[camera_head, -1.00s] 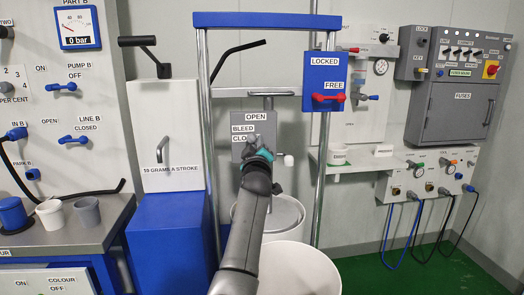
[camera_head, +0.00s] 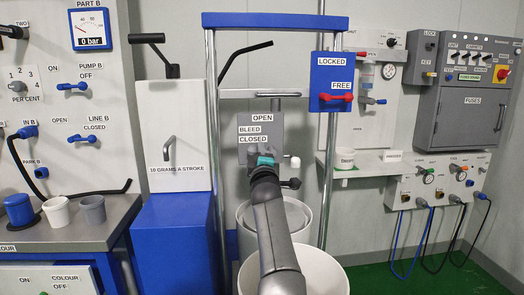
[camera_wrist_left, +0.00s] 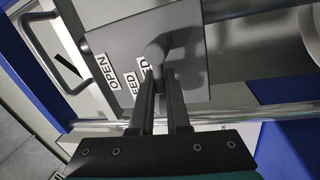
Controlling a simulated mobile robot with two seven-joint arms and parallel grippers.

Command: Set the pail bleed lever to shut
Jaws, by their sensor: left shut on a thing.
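The grey bleed plate (camera_head: 275,128) carries the labels OPEN, BLEED and CLOSED from top to bottom. It is behind the pail frame's uprights. My left gripper (camera_head: 264,157) is in front of its lower part, just below the CLOSED label. In the left wrist view, the gripper's two dark fingers (camera_wrist_left: 157,82) are shut on the bleed lever (camera_wrist_left: 155,54), whose round end shows between the tips. The fingers partly cover the BLEED and CLOSED labels there. In the head view the lever is hidden behind the gripper. My right gripper is not in view.
The blue crossbar (camera_head: 275,21) and steel uprights frame the plate. A blue LOCKED/FREE panel (camera_head: 330,72) with a red lever is close on the right. A white pail (camera_head: 325,270) stands below my left arm. The white pump cabinet (camera_head: 172,125) is on the left.

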